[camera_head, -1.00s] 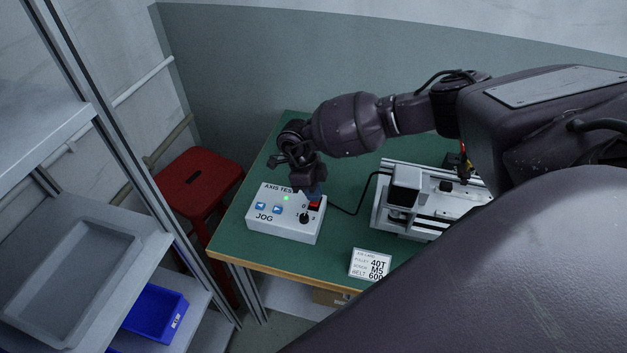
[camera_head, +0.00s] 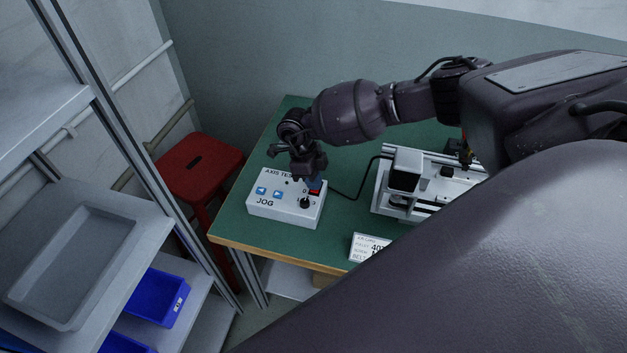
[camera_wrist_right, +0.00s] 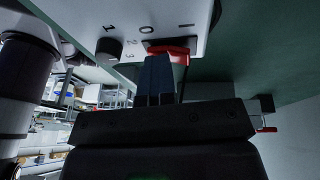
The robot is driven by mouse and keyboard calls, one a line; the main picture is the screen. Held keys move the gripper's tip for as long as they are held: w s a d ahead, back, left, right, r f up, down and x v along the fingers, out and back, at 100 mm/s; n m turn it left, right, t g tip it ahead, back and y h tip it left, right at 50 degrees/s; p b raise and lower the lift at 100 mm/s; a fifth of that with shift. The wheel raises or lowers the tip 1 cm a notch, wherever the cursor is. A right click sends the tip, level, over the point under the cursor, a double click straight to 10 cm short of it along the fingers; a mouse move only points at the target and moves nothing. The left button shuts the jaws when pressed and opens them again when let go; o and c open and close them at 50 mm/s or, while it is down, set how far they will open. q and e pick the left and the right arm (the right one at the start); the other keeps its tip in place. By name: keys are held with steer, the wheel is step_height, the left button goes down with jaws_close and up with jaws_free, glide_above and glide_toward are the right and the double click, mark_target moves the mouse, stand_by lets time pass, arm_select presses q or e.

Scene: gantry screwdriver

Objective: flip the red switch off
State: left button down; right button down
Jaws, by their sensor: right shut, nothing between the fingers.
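The white control box (camera_head: 264,208), marked AXIS TEST and JOG, sits on the green table near its left corner. Its red switch (camera_head: 315,191) is at the box's right back, partly covered by my right gripper (camera_head: 312,184). In the right wrist view the red switch (camera_wrist_right: 178,52) lies between the marks 0 and 1. The closed fingertips of my right gripper (camera_wrist_right: 158,62) are at its 0 end and seem to touch it. The fingers hold nothing. The small indicator lamp (camera_head: 287,183) on the box is dark. My left gripper is out of view.
A black knob (camera_head: 305,203) stands just in front of the switch. Two blue buttons (camera_head: 277,194) are to its left. A white gantry unit (camera_head: 404,171) and a label card (camera_head: 365,247) are to the right. A red stool (camera_head: 200,165) stands left of the table (camera_head: 238,232).

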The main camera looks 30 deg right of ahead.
steer(key=shift+w+d+f, duration=0.1)
steer(key=shift+w+d, duration=0.3)
steer(key=shift+d, duration=0.25)
steer(key=shift+w+d+r, duration=0.1)
steer(key=shift+r, duration=0.3)
steer(key=r, duration=0.1)
steer(key=r+p, duration=0.1)
steer(key=w+r, duration=0.1)
steer(key=r, duration=0.1)
steer(key=shift+d+r+p, duration=0.1)
steer(key=shift+d+p, duration=0.2)
steer(key=v, duration=0.9)
steer(key=shift+b, duration=0.4)
steer(key=shift+a, duration=0.15)
